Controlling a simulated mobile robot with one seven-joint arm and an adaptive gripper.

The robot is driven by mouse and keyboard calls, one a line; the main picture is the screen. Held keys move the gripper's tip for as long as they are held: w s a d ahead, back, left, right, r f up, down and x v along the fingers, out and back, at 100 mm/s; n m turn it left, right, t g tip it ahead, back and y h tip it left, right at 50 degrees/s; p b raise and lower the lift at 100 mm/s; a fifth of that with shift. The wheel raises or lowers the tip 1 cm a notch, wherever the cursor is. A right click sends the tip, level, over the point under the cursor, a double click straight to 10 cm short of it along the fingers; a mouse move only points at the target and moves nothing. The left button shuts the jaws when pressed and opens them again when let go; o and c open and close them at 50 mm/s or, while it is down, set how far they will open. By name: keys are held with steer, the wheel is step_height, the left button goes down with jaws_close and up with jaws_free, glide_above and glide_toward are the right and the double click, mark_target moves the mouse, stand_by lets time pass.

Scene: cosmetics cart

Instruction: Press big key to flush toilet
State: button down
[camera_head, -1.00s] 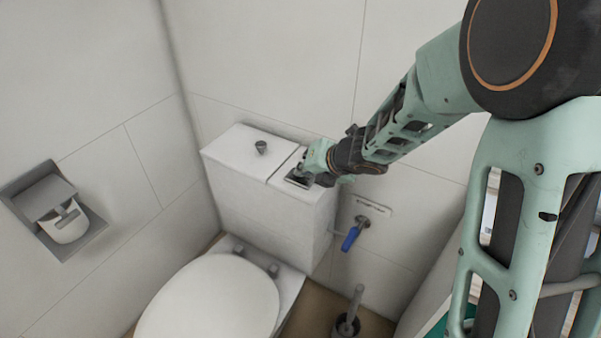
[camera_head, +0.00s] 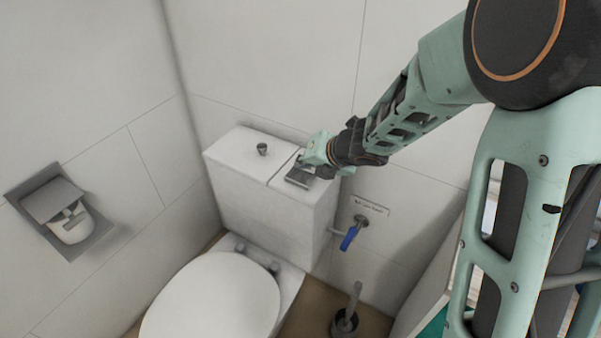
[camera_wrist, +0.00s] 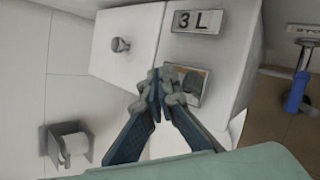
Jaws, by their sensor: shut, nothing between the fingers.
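A white toilet cistern (camera_head: 262,205) stands against the tiled wall, with metal flush keys (camera_head: 299,177) on the right part of its lid. In the wrist view there are two metal plates: one marked "3 L" (camera_wrist: 198,21), and another plate (camera_wrist: 191,86) closer to the fingers, partly hidden by them. Any marking on that second plate is hidden or unreadable. My gripper (camera_head: 312,168) is shut and empty over the keys. In the wrist view its fingertips (camera_wrist: 160,88) overlap the second plate's left edge; I cannot tell whether they touch it.
A small knob (camera_head: 262,149) sticks up from the lid's left part. A valve with a blue handle (camera_head: 349,238) is on the wall at right. A toilet brush (camera_head: 346,318) stands on the floor. A paper holder (camera_head: 62,212) is on the left wall. The toilet lid (camera_head: 212,305) is closed.

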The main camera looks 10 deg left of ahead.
mark_target(302, 177)
step_height(302, 177, up, 4)
steer(key=p, duration=0.3)
steer(key=shift+r, duration=0.1)
stand_by(0.6)
